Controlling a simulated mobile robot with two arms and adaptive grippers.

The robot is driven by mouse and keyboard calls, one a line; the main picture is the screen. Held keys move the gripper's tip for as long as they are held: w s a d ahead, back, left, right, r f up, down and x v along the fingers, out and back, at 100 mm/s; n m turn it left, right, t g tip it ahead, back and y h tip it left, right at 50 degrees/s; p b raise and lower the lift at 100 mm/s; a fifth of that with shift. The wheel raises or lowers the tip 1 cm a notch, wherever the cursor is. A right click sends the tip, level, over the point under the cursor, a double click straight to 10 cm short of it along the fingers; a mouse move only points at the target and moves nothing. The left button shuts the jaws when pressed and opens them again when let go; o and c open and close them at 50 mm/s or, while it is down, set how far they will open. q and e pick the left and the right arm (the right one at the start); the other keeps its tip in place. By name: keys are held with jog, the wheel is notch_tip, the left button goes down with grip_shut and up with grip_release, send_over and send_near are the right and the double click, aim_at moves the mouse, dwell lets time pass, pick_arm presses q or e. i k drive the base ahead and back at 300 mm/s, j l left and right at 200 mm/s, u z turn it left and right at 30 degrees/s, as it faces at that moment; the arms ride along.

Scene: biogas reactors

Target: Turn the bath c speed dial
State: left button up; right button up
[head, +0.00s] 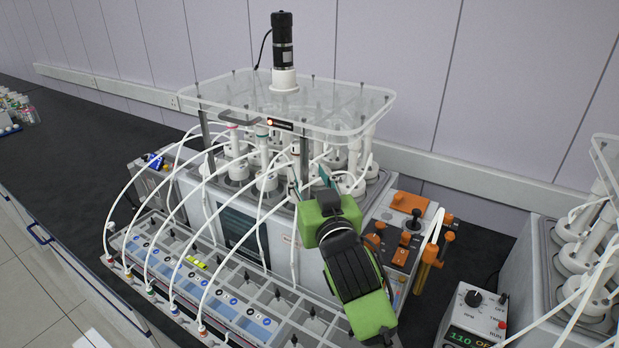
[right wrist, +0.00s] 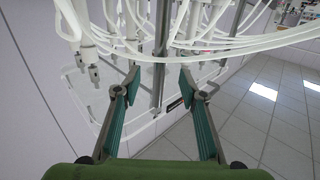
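A control box (head: 462,328) stands at the lower right of the head view, cut off by the bottom edge. It carries a black dial (head: 474,298) marked RPM, OFF, TRIP and RUN labels, and a green display reading 110. No bath letter is readable on it. My right gripper (head: 312,182) is at the front of the middle reactor bath, well left of and behind the dial. In the right wrist view the gripper (right wrist: 160,85) has its two fingers apart. A grey post (right wrist: 161,50) shows between them; whether it touches them I cannot tell. My left gripper is out of view.
The middle bath has a clear top plate (head: 290,105), a black motor (head: 282,45) and several white hoses (head: 125,190) to a long tray (head: 240,312). Another bath (head: 575,285) stands right of the control box.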

aim_at(473, 299)
jog(key=k, duration=1.5)
